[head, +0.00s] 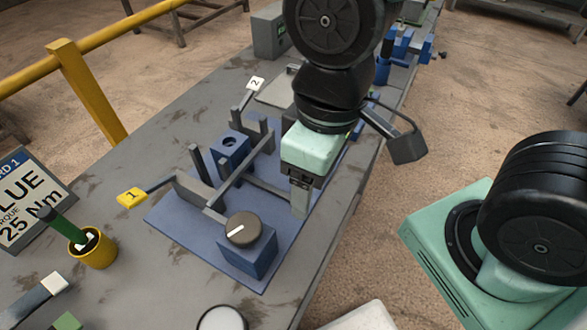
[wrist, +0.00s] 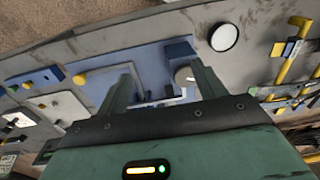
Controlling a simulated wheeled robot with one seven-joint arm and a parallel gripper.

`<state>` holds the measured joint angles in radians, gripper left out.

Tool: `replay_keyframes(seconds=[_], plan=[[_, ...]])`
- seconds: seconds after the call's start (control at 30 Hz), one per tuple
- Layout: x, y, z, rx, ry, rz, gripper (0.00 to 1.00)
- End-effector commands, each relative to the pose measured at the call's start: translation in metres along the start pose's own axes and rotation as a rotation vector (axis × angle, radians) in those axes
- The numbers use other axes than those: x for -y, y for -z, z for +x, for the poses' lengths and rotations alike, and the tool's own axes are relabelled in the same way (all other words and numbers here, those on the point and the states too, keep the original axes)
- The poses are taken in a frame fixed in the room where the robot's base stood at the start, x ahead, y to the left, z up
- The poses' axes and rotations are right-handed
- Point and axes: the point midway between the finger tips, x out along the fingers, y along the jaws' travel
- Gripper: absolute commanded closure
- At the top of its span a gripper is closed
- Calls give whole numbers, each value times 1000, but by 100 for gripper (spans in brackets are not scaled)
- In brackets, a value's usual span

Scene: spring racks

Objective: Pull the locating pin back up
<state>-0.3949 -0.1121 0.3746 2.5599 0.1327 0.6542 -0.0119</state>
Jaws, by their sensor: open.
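A blue fixture plate (head: 185,232) on the bench carries a blue block with a round hole (head: 232,142), dark upright posts, grey bars and a dark knob with a white line (head: 243,230) on another blue block. My gripper (head: 300,207) points down over the plate's right side, right of the knob. In the wrist view its two fingers (wrist: 165,82) are spread, with nothing seen gripped between them. A yellow round knob (wrist: 79,80) shows left of the fingers in that view. I cannot tell for sure which part is the locating pin; my gripper and arm hide part of the fixture.
A yellow tag 1 (head: 132,198) and a white tag 2 (head: 255,83) stand on levers. A yellow cup (head: 93,251) with a green-handled tool and a torque sign (head: 32,203) are at left. A yellow rail (head: 88,95) runs behind. More blue fixtures (head: 402,46) stand farther along the bench.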

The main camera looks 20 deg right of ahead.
Motion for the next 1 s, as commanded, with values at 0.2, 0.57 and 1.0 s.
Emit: replay_keyframes(seconds=[0.2, 0.57, 1.0], plan=[[-9, 9, 0, 2, -1, 36, 43], [-176, 86, 12, 15, -29, 532, 43], [-294, 82, 37, 16, -53, 817, 43]])
